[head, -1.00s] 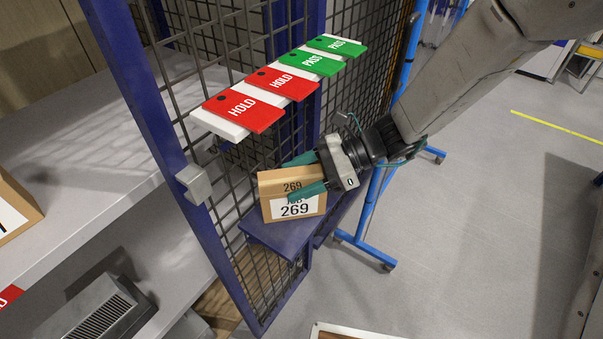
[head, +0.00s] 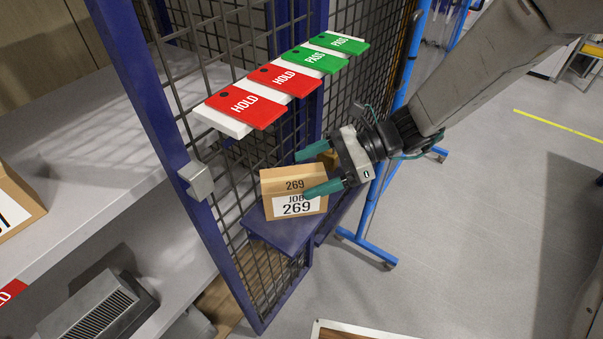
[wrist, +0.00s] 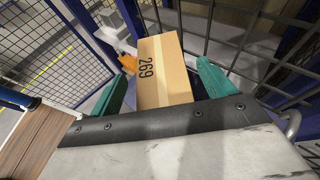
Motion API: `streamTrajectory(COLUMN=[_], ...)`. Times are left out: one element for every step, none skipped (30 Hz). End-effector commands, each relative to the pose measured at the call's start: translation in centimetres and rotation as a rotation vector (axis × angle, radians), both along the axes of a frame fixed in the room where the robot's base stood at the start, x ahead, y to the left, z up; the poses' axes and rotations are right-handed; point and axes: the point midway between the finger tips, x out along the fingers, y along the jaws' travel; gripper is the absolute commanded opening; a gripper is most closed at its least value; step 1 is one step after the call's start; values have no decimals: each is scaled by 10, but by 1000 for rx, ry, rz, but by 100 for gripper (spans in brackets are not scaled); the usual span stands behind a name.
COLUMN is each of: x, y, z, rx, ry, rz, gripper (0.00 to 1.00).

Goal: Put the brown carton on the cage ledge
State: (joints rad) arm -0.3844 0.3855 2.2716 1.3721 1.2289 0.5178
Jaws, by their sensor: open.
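The brown carton (head: 292,192), marked 269 with a white label, stands upright on the blue cage ledge (head: 279,231) in the head view. My gripper (head: 318,169) is open, with its green fingers just right of the carton's upper part. The near fingertip overlaps the carton's right edge in the picture. In the wrist view the carton (wrist: 163,72) sits between the two spread fingers of my gripper (wrist: 160,88), with a gap at the right finger. The ledge surface under the carton is mostly hidden.
Red HOLD tags (head: 246,106) and green PASS tags (head: 312,59) lie on white plates on the mesh above the ledge. A blue post with a grey latch (head: 197,181) stands left. A blue wheeled stand (head: 369,221) is behind my gripper. Open floor lies to the right.

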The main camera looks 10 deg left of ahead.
Motion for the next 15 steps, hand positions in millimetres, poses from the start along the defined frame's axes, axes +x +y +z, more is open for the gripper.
streamTrajectory(x=[6, 8, 11, 14, 16, 19, 21, 23, 25, 27, 28, 30, 31, 32, 33], y=[-10, -16, -24, -29, -35, -42, -48, -52, -58, -62, -66, -70, -73, -75, -77], z=[5, 7, 11, 14, 16, 19, 21, 24, 26, 28, 30, 32, 33, 34, 35], rx=[2, 1, 1, 2, 2, 1, 2, 2, 1, 0, 0, 1, 2, 1, 0], ry=[-2, -3, -2, -2, -2, -2, -2, -1, -1, -1, -1, 0, -1, -1, -1], rz=[-6, -5, -6, -6, -6, -6, -6, -4, -5, -5, -3, -4, -4, -3, -2], gripper=[82, 82, 82, 82, 82, 82, 82, 82, 82, 82, 82, 82, 82, 82, 82])
